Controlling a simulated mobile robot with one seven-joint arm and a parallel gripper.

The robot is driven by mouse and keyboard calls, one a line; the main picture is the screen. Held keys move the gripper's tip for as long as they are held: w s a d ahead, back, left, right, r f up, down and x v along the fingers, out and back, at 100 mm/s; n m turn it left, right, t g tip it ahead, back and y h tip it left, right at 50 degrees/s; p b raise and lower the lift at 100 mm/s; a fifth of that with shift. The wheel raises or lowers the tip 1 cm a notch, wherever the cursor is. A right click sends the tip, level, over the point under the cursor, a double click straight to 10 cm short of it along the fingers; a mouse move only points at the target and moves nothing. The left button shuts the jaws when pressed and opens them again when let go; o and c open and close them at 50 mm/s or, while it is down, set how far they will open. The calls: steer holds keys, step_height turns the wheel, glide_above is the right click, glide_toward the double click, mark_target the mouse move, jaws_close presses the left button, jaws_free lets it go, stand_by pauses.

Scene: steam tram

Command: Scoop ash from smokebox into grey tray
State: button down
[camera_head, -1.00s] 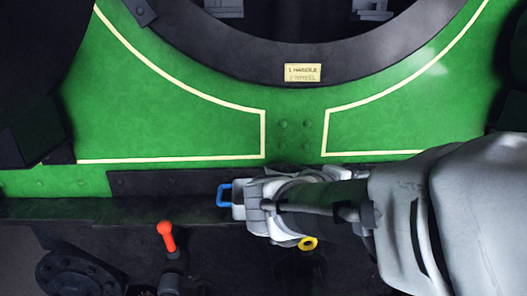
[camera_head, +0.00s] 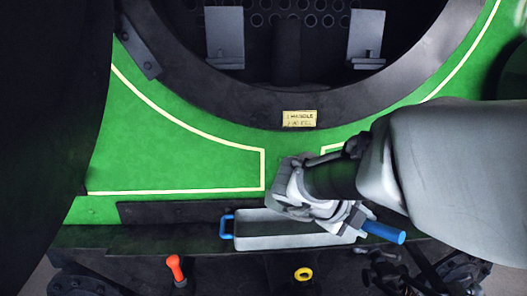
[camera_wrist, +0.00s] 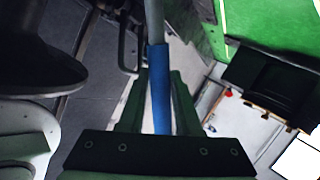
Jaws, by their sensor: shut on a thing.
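The grey tray (camera_head: 285,241) lies on the dark ledge below the green front, with a blue loop handle (camera_head: 227,226) at its left end. My gripper (camera_head: 350,222) is over the right part of the tray and hides some of it. It is shut on a blue handle (camera_head: 385,232), whose end sticks out to the right. In the wrist view this blue handle (camera_wrist: 159,90) lies between my fingers (camera_wrist: 158,100), with a grey rod running on past the top edge. The tool's far end is out of sight. The smokebox (camera_head: 287,50) opens at the top; no ash can be made out.
The dark smokebox rim (camera_head: 230,105) carries a yellow label (camera_head: 299,119). Two grey brackets (camera_head: 225,38) (camera_head: 366,36) stand inside the opening. A red-knobbed lever (camera_head: 175,268) and a yellow ring (camera_head: 303,274) are below the ledge. A dark mass (camera_head: 50,100) fills the left side.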

steer(key=shift+w+d+r+m+g+y+p, duration=0.2)
steer(key=shift+r+g+y+p, duration=0.25)
steer(key=shift+p, duration=0.75)
steer(key=shift+w+d+r+m+g+y+p, duration=0.15)
steer(key=shift+r+g+y+p, duration=0.3)
steer(key=shift+p, duration=0.7)
steer(key=shift+f+y+p, duration=0.2)
steer(key=shift+y+p, duration=0.2)
steer(key=shift+p, duration=0.55)
steer(key=g+y+p, duration=0.1)
steer(key=p, duration=0.5)
steer(key=d+y+p, duration=0.1)
steer(key=p, duration=0.5)
steer(key=shift+w+r+m+g+y, duration=0.1)
steer(key=shift+w+m+g+y, duration=0.2)
steer(key=shift+g, duration=0.1)
steer(key=shift+w+d+f+m+g+y+p, duration=0.15)
steer(key=shift+d+g+y+p, duration=0.35)
steer(key=shift+y, duration=0.5)
steer(key=shift+w+d+f+m+g+y+p, duration=0.1)
steer(key=shift+w+d+m+g+y+p, duration=0.15)
steer(key=shift+g+y+p, duration=0.55)
steer(key=shift+w+d+f+m+g+y+p, duration=0.1)
steer(key=shift+w+d+m+g+y+p, duration=0.25)
steer(key=shift+y, duration=0.85)
steer(key=shift+s+d, duration=0.1)
